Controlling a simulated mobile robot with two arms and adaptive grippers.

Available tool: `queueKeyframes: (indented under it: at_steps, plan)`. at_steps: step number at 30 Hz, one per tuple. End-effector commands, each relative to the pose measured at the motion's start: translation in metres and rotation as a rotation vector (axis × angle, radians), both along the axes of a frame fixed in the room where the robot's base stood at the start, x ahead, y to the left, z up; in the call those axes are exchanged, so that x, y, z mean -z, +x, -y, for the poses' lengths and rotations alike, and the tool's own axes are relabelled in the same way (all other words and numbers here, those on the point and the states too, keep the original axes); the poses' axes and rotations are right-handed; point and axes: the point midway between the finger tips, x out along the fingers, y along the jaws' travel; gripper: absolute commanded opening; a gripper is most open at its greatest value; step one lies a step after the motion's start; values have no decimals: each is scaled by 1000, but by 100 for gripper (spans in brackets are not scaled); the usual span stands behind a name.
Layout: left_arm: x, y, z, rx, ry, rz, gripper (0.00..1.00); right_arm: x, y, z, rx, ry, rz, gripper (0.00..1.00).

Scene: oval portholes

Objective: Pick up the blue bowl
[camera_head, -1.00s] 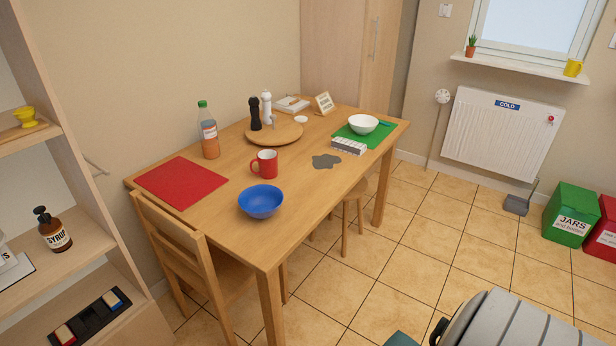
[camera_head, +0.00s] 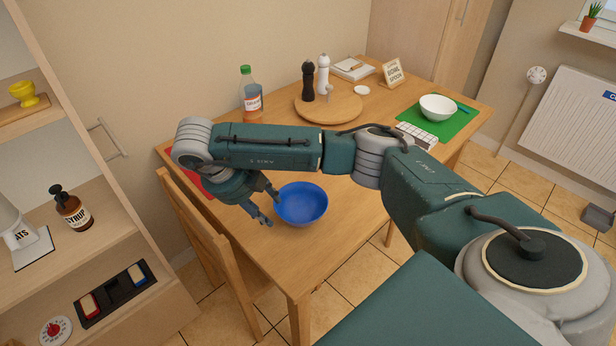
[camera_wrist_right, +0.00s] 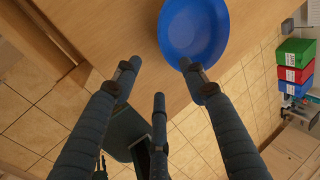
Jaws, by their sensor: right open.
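The blue bowl (camera_head: 302,204) stands upright and empty near the front edge of the wooden table (camera_head: 340,262). In the right wrist view the bowl (camera_wrist_right: 193,30) shows at the top, just beyond the fingertips. My right gripper (camera_head: 266,208) is at the bowl's left side, close to its rim. I cannot tell if it touches the rim. In the right wrist view its fingers (camera_wrist_right: 158,75) are spread wide with nothing between them. My left gripper is not in view. The red mug is hidden behind my right arm.
A chair (camera_head: 205,235) stands at the table's near left side. A bottle (camera_head: 251,95), a round board (camera_head: 335,112) with two mills, and a white bowl (camera_head: 438,107) on a green mat (camera_head: 462,124) are farther back. A red mat (camera_head: 203,187) is mostly covered by my arm.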

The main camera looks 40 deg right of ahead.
Motion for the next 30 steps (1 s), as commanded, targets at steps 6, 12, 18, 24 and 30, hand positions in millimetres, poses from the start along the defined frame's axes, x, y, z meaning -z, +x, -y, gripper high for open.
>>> queueKeyframes:
  at_steps: [6, 12, 18, 24, 30]
  plan:
    - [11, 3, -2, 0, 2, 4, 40, 24, 0, 20, 9, -33, 10, 43]
    - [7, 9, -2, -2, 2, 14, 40, 41, 2, 29, 7, -31, 12, 43]
    - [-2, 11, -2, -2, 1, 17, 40, 56, 1, 38, 8, -32, 9, 43]
    - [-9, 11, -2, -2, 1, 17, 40, 84, 2, 49, 7, -30, 10, 43]
    - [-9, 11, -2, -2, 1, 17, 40, 92, 3, 52, 5, -29, 13, 43]
